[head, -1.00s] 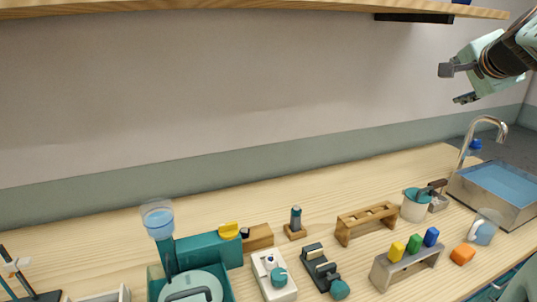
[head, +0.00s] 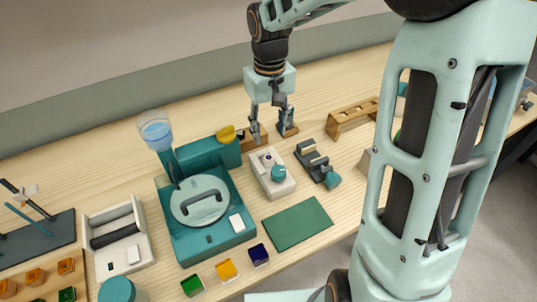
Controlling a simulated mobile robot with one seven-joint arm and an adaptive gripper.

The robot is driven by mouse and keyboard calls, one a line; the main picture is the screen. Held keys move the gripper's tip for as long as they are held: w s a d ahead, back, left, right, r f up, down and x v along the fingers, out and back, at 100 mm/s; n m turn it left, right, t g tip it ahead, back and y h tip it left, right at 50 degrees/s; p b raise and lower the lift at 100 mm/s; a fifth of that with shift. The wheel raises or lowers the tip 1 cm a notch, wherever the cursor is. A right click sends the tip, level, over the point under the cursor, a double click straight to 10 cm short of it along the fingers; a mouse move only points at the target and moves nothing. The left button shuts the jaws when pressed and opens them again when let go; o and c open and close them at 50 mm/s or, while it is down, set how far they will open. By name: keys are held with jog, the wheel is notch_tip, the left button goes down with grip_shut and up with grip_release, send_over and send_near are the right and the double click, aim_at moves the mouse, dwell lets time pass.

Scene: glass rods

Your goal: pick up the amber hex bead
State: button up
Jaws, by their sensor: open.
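Several small orange, amber-like pieces (head: 35,276) sit in a wooden tray (head: 50,272) at the lower left of the head view, with green ones beside them. They are too small for me to tell which is the hex bead. My gripper (head: 272,136) points down with its two fingers apart and nothing between them. It is above the back middle of the bench, by a small wooden stand (head: 290,130), far to the right of the tray.
A teal machine (head: 215,240) with a clear hopper stands left of my gripper. A white device (head: 272,175), a dark clamp (head: 315,160) and a wooden rack (head: 350,117) are nearby. A green mat (head: 297,223) lies clear in front. My arm hides the right side.

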send_over(269, 155)
jog(key=s, duration=0.1)
notch_tip(269, 155, down, 5)
jog(key=shift+w+f+p, duration=0.2)
jog(key=shift+f+p, duration=0.1)
jog(key=shift+f, duration=2.6)
jog(key=shift+c, duration=0.3)
grip_shut()
jog(key=shift+r, duration=0.1)
